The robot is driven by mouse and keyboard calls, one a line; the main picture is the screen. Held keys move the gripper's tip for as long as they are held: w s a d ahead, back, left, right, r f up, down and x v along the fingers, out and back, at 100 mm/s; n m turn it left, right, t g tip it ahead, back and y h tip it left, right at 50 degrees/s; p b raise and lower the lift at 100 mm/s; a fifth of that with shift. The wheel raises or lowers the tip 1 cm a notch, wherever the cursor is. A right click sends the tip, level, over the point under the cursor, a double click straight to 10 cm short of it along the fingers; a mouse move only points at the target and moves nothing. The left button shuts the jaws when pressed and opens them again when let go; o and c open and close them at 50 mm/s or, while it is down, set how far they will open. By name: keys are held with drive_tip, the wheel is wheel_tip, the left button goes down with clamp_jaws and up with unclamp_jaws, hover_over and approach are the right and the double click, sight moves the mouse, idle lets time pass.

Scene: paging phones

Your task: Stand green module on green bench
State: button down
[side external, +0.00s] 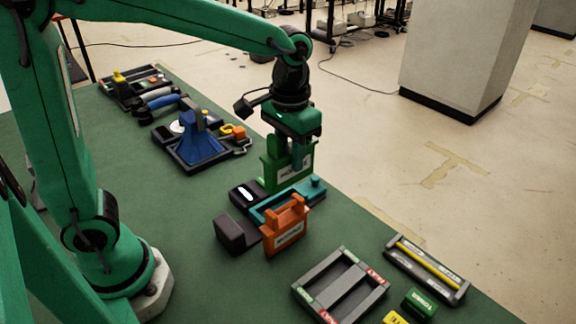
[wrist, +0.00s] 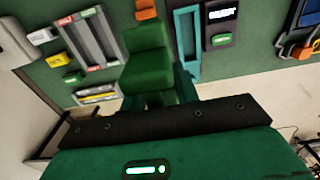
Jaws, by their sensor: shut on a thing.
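My gripper (side external: 298,160) points down and is shut on the green module (side external: 273,165), an upright block with a pale label. In the wrist view the green module (wrist: 148,62) sits between the jaws and hides the fingertips. The module is over the far end of a teal frame (side external: 308,191); I cannot tell whether it touches. The teal frame also shows in the wrist view (wrist: 187,48). Beside it is a dark unit (side external: 243,194) with a lit white display; in the wrist view this unit (wrist: 221,25) carries a green label. Which piece is the green bench is unclear.
An orange module (side external: 287,228) stands in front of the teal frame, beside a dark block (side external: 236,236). A grey two-slot tray (side external: 340,287), a tray with a yellow bar (side external: 427,268) and a small green block (side external: 419,302) lie at front right. A blue holder (side external: 200,148) stands behind.

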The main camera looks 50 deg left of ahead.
drive_tip(key=s+d, duration=1.2)
drive_tip(key=d, duration=0.2)
drive_tip(key=shift+s+f, duration=0.1)
drive_tip(key=shift+f, duration=2.6)
drive_tip(key=shift+w+a+f, duration=1)
drive_tip(key=shift+w+f, duration=0.65)
drive_tip(key=shift+f, duration=0.2)
drive_tip(key=shift+w+a+f, duration=1.05)
drive_tip(key=shift+w+f, duration=0.65)
drive_tip(key=shift+f, duration=0.1)
drive_tip(key=shift+w+a+f, duration=1)
drive_tip(key=shift+w+f, duration=0.65)
drive_tip(key=shift+f, duration=0.2)
drive_tip(key=shift+f, duration=0.1)
drive_tip(key=c, duration=1.1)
unclamp_jaws()
drive_tip(key=shift+o, duration=0.2)
